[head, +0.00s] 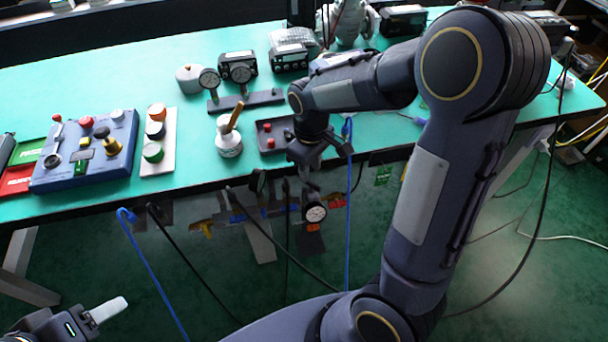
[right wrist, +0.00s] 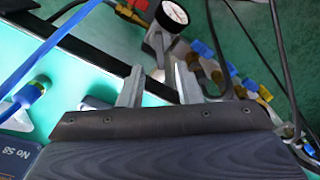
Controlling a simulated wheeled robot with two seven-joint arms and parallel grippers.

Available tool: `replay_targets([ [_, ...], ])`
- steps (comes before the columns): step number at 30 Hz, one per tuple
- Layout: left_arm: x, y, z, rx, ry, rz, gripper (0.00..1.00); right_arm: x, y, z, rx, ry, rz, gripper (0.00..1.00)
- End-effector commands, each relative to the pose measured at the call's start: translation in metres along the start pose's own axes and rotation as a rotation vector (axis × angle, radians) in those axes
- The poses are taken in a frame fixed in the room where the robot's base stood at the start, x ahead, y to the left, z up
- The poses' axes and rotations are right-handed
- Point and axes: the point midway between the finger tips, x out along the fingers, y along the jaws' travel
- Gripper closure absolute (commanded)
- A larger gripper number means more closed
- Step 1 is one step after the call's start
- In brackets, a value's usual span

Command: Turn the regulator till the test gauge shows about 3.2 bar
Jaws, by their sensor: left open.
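A round white-faced gauge (head: 315,213) hangs below the table's front edge among hoses and coloured fittings. It also shows in the right wrist view (right wrist: 172,14), beside a grey metal fitting (right wrist: 158,44); its reading is too small to tell. I cannot tell for sure which part is the regulator. My right gripper (head: 308,180) is at the table's front edge above the gauge. Its fingers (right wrist: 160,78) are apart and empty. My left gripper (head: 102,313) is low at the bottom left, away from everything.
Two gauges on a stand (head: 247,101), a white pot with a brush (head: 229,140) and a dark tray (head: 262,139) stand on the green table. Blue and black hoses hang in front of the table. My right arm covers the table's right part.

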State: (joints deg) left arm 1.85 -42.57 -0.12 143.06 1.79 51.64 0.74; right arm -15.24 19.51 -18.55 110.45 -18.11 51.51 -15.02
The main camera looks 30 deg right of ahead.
Motion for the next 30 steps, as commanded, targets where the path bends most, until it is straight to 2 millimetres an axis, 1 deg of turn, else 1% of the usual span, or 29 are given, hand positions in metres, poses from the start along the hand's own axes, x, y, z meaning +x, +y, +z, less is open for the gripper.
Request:
replay_targets([
  [1, 0.003, -0.002, 0.002, 0.000, 0.000, 0.000, 0.42, 0.012, -0.001, 0.002, 0.001, -0.006, -0.002, 0.69],
  [3, 0.005, -0.002, 0.003, 0.000, 0.000, 0.000, 0.42, 0.024, 0.000, 0.002, 0.002, -0.006, -0.002, 0.69],
  [9, 0.008, -0.004, 0.004, 0.000, 0.000, 0.000, 0.42, 0.052, -0.001, 0.001, 0.003, -0.004, -0.002, 0.69],
  [14, 0.009, -0.004, 0.004, 0.000, 0.000, 0.000, 0.42, 0.061, -0.001, 0.001, 0.003, -0.001, -0.002, 0.69],
  [22, 0.009, -0.004, 0.004, 0.000, 0.000, 0.000, 0.42, 0.062, -0.001, 0.001, 0.003, 0.001, -0.001, 0.69],
  [29, 0.009, -0.004, 0.004, 0.000, 0.001, 0.000, 0.42, 0.062, 0.000, 0.001, 0.003, 0.001, -0.001, 0.99],
  [30, 0.009, -0.004, 0.004, 0.000, 0.000, 0.000, 0.42, 0.062, 0.000, 0.001, 0.003, 0.001, -0.001, 1.00],
])
